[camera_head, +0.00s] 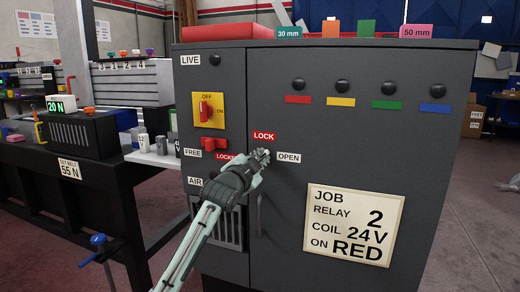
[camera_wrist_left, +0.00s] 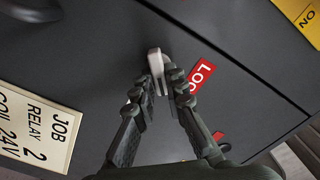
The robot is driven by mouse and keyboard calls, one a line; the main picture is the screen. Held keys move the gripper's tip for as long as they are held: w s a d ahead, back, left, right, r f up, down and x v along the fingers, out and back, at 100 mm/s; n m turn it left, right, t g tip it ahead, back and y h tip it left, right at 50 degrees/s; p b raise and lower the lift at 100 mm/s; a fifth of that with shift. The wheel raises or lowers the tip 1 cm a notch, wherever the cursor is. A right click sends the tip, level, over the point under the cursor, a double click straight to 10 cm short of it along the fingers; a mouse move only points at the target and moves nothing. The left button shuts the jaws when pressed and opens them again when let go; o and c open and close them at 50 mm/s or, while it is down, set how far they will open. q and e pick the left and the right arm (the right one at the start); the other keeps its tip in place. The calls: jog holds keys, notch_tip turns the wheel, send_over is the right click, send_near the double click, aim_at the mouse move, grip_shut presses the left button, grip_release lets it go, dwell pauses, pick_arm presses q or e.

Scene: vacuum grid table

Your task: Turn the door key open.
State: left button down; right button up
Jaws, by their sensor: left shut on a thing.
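The door key (camera_wrist_left: 154,60) is a light metal piece at the cabinet door, seen between the fingertips in the wrist view. My left gripper (camera_head: 262,155) is shut on it, and its fingers (camera_wrist_left: 158,92) lie on both sides of the key. In the head view the gripper hides most of the key and the lock. The red LOCK label (camera_head: 264,136) is just above the fingertips and the white OPEN label (camera_head: 288,157) just to their right. The cabinet door (camera_head: 350,145) looks closed. My right gripper is not in view.
A yellow OFF/ON switch plate (camera_head: 208,109) and a red FREE/LOCKED lever (camera_head: 213,144) sit on the left panel. A dark door handle (camera_head: 259,214) is below the lock. A job card (camera_head: 354,224) is on the door. A workbench (camera_head: 85,165) stands left.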

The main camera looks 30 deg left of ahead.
pick_arm(q)
jog(key=m+p, duration=0.1)
jog(key=m, duration=0.2)
jog(key=shift+a+m, duration=0.1)
jog(key=shift+m, duration=2.2)
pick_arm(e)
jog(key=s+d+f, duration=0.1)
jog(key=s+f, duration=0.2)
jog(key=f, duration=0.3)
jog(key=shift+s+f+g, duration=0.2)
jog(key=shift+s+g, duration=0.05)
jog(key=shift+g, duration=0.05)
pick_arm(q)
jog(key=c, duration=1.6)
grip_release()
jog(key=shift+c, duration=0.2)
jog(key=shift+o, duration=0.4)
jog(key=shift+w+f, duration=0.1)
